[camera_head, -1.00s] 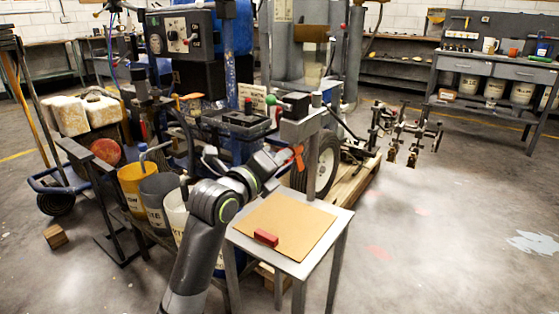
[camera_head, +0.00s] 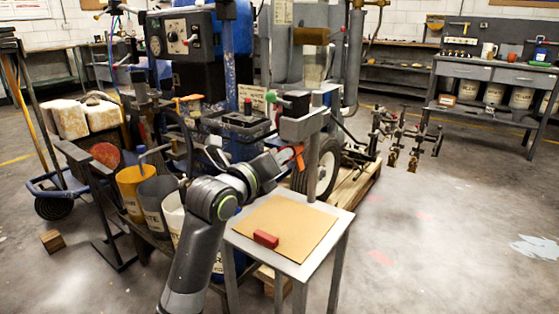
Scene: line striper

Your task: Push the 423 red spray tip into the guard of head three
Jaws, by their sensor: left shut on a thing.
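My left arm comes in from the lower left, and its gripper (camera_head: 290,160) is beside a grey post behind the small table. The gripper is shut on a small orange-red piece (camera_head: 299,154), which looks like the red spray tip; its number cannot be read. The fingers are small and partly hidden. Several spray heads (camera_head: 414,152) hang at the right of the striper, apart from the gripper; I cannot tell which is head three or make out its guard. My right gripper is not in view.
A small table (camera_head: 233,238) with a tan board (camera_head: 300,222) and a red block (camera_head: 266,239) stands in front. The striper (camera_head: 237,125) and its wheel (camera_head: 325,165) are behind it. Buckets (camera_head: 130,190) crowd the left. The floor at right is clear.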

